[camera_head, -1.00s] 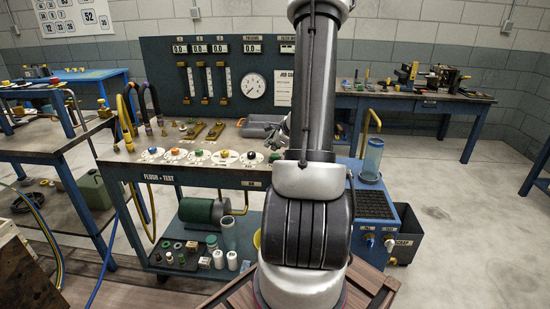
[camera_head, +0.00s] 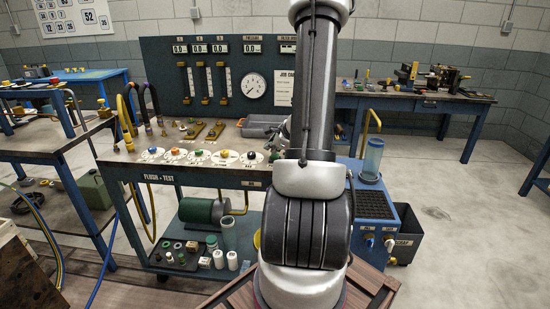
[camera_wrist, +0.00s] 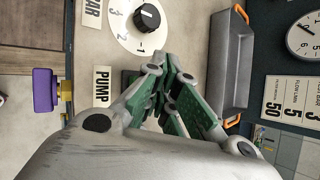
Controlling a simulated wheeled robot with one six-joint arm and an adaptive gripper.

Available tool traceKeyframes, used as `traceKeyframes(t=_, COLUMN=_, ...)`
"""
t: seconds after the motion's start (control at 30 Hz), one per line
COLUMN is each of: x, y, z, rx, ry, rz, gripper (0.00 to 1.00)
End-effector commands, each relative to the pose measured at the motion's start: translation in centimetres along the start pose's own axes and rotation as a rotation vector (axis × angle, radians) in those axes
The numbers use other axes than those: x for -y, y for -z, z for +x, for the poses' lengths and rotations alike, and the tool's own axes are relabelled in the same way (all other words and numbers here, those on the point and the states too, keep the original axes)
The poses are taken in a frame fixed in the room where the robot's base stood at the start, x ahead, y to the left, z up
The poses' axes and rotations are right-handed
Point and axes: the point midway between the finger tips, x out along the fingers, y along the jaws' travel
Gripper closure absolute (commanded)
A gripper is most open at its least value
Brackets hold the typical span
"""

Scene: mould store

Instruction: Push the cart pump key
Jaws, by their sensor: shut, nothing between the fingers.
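The blue flush-and-test cart (camera_head: 205,181) stands ahead of me, with a row of coloured knobs along its top. My gripper is shut and empty over the cart top, mostly hidden behind my arm in the head view. In the wrist view my gripper (camera_wrist: 170,62) is close to the PUMP label (camera_wrist: 103,88). A small dark part (camera_wrist: 130,78) shows between that label and my fingers; it may be the pump key, but the fingers cover most of it. I cannot tell whether they touch it.
A black knob on a white dial (camera_wrist: 147,17) sits beside my fingertips. A grey tray with orange handles (camera_wrist: 230,70) lies on the other side. A purple-capped fitting (camera_wrist: 45,90) is further off. The gauge panel (camera_head: 165,60) rises behind the cart top.

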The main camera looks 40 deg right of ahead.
Motion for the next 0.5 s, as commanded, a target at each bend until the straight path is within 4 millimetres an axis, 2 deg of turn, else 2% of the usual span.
traceKeyframes(t=0.5, x=-0.33, y=0.34, z=0.43, rx=0.0, ry=0.0, rz=0.0, gripper=1.0)
